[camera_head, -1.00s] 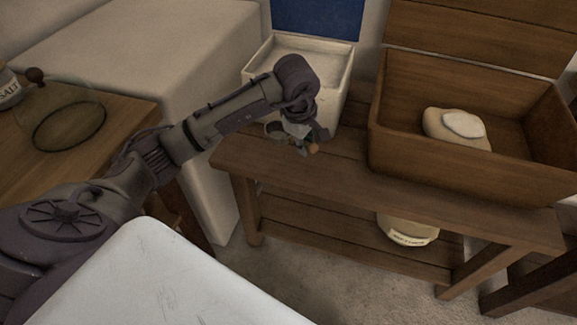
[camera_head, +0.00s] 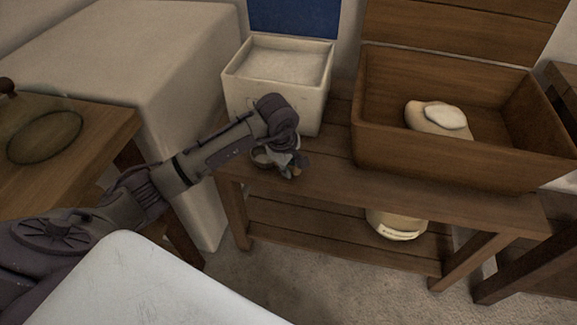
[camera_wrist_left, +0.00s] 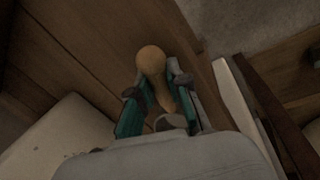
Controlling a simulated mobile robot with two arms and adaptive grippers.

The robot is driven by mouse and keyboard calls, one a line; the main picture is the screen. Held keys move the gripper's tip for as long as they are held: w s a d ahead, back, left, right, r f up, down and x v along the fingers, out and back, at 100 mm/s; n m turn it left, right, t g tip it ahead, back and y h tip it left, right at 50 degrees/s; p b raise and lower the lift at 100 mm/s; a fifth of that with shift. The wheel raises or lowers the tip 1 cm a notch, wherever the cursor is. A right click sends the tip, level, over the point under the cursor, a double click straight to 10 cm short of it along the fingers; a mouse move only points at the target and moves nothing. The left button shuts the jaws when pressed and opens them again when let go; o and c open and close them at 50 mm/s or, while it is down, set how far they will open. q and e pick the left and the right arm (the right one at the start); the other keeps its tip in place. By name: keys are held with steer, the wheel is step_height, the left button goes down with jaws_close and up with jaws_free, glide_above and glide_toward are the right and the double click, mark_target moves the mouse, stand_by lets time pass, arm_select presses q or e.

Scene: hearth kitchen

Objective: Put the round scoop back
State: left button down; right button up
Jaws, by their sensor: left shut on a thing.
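My left gripper (camera_head: 291,168) is over the left end of the wooden bench, in front of the white bin. It is shut on the round scoop (camera_head: 262,157), whose rounded end shows just left of the fingers. In the left wrist view, the gripper (camera_wrist_left: 158,88) has its teal fingers on both sides of the scoop's tan, knob-ended handle (camera_wrist_left: 152,62). Part of the scoop is hidden by the gripper and wrist. I cannot tell whether the scoop touches the bench. My right gripper is not in view.
The white bin (camera_head: 312,101) stands open with pale contents and a blue panel (camera_head: 293,17) behind. A wooden box (camera_head: 440,160) holding pale lumps is right of it on the bench (camera_head: 405,198). A pale crock (camera_head: 395,222) sits on the lower shelf. A wooden table (camera_head: 95,118) is left.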

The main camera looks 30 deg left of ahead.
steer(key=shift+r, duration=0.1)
arm_select(q)
steer(key=c, duration=1.4)
jaws_free()
steer(key=shift+c, duration=0.2)
steer(key=o, duration=0.3)
steer(key=shift+r, duration=0.1)
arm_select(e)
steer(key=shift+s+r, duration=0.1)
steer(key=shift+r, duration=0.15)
arm_select(q)
steer(key=p+v, duration=0.1)
steer(key=v, duration=1.1)
steer(key=shift+a+p, duration=0.1)
steer(key=shift+p, duration=0.25)
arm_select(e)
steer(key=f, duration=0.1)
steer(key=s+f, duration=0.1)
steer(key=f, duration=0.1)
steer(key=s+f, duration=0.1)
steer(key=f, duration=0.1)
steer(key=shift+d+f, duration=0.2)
